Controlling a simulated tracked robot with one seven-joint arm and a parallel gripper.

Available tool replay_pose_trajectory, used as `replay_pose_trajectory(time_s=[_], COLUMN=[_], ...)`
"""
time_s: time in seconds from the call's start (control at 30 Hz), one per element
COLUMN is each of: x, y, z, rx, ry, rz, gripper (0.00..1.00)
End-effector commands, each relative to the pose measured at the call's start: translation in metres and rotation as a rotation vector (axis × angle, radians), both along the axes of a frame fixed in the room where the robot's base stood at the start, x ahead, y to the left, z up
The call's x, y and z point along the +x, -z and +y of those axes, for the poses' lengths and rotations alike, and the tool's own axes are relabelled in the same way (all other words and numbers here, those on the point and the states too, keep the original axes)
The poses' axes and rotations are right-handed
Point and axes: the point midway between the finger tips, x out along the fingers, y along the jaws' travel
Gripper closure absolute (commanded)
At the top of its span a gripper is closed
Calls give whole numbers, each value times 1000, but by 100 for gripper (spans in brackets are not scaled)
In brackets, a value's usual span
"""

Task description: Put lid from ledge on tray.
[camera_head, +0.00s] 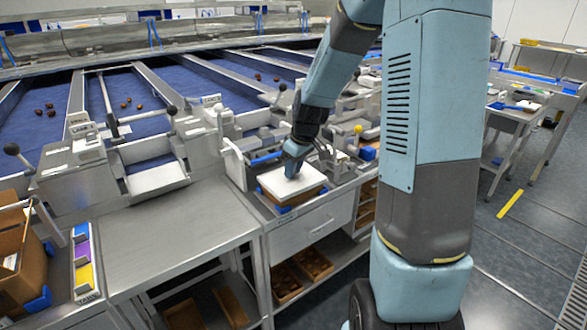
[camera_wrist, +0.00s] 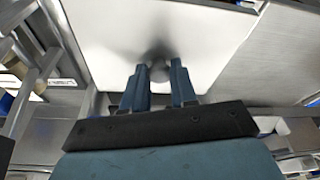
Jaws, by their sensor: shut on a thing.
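The white lid (camera_head: 292,182) lies flat over the brown tray (camera_head: 297,202) on the bench, seen in the head view. The lid also fills the upper middle of the wrist view (camera_wrist: 115,40). My gripper (camera_head: 291,173) is above the lid. Whether the lid rests fully on the tray's rim is hard to tell. The ledge cannot be made out clearly.
A bare steel worktop (camera_head: 170,240) lies left of the tray. A cardboard box (camera_head: 20,240) and a coloured tag strip (camera_head: 84,262) stand at the far left. Blue sorting lanes (camera_head: 130,100) with a few dates lie behind. Brown trays (camera_head: 285,284) sit on the shelf below.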

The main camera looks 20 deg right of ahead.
Motion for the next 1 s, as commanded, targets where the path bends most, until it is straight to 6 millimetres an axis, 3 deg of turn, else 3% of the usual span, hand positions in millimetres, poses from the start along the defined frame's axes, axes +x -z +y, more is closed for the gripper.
replay_pose_trajectory(time_s=[1.0], x=[0], y=[9], z=[0], rx=[0], ry=[0], rz=[0], gripper=[100])
